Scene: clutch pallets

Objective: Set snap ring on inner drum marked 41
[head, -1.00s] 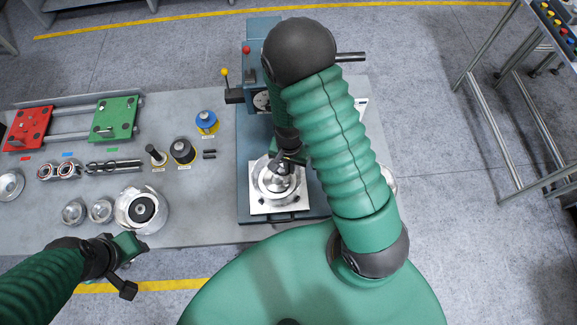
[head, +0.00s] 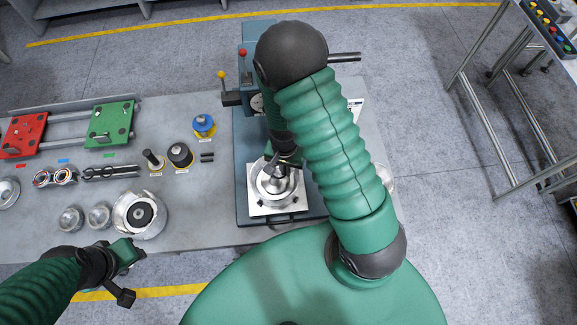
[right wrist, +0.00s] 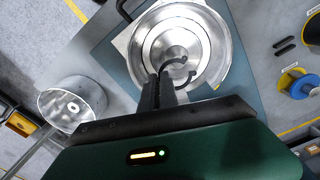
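A silver round drum (head: 262,196) sits on a light square plate on the press; it also shows in the right wrist view (right wrist: 216,50), with concentric steps and a central hub. I cannot read a 41 on it. My right gripper (right wrist: 165,85) is over the drum, its fingers close together on a thin dark open ring with small lugs, which looks like the snap ring (right wrist: 178,61). The ring appears over the hub's edge; I cannot tell whether it touches. In the head view my right arm partly hides this. My left gripper (head: 130,272) is empty near the table's front edge, fingers apart.
The blue-grey press (head: 248,75) with levers stands behind the drum. On the table to the left are a larger silver drum (head: 123,222), small cups, dark knobbed tools, a blue spool (head: 204,125), and red (head: 22,135) and green (head: 110,125) pallets.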

